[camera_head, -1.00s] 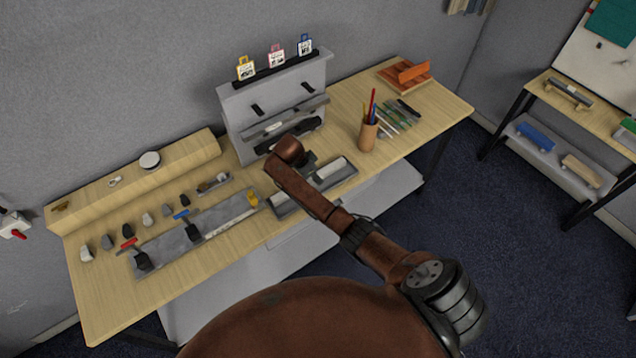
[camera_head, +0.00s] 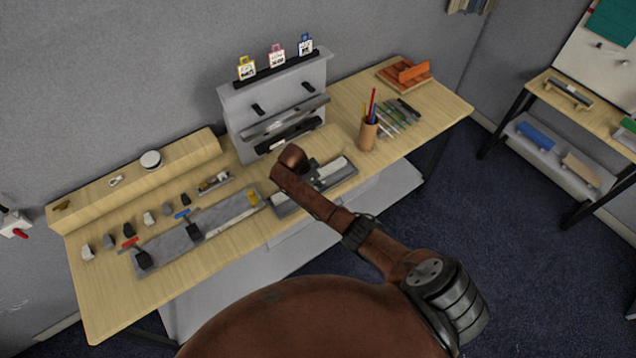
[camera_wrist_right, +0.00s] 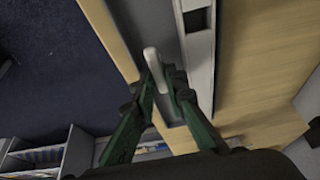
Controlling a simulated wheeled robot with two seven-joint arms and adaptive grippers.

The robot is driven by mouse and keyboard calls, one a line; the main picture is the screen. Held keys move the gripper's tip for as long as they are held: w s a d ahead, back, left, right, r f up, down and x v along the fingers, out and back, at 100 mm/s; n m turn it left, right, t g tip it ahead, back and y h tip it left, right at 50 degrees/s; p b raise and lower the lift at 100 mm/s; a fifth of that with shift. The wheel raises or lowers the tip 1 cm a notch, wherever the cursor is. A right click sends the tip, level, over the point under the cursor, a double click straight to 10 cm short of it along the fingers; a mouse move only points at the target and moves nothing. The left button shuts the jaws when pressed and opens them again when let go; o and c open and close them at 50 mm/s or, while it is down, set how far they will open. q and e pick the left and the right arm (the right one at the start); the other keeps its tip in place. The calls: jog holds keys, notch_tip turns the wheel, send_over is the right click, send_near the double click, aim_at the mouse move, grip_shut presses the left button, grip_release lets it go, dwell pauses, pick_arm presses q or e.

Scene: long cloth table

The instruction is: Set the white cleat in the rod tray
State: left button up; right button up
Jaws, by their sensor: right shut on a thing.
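The white cleat (camera_wrist_right: 153,68) is a small pale rounded bar between the fingertips of my right gripper in the right wrist view. My right gripper (camera_wrist_right: 163,82), with green fingers, is shut on it. In the head view my right gripper (camera_head: 311,172) is over the grey rod tray (camera_head: 285,210), mostly hidden by my own arm. The rod tray also shows in the right wrist view (camera_wrist_right: 203,75), beneath and beside the cleat. I cannot tell whether the cleat touches the tray. My left gripper is not in view.
A grey stand (camera_head: 236,118) with black pegs and bars rises behind the tray. A pencil cup (camera_head: 368,135) stands right of it. A long grey board (camera_head: 215,222) with red- and blue-handled clamps lies to the left, with several small stones behind it.

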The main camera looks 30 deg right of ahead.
jog(key=shift+f, duration=0.25)
jog(key=o, duration=0.8)
jog(key=shift+c, duration=0.2)
jog(key=shift+r, duration=0.1)
jog(key=shift+r, duration=0.2)
jog(key=b+v, duration=0.1)
jog(key=v, duration=1.1)
jog(key=shift+r, duration=0.4)
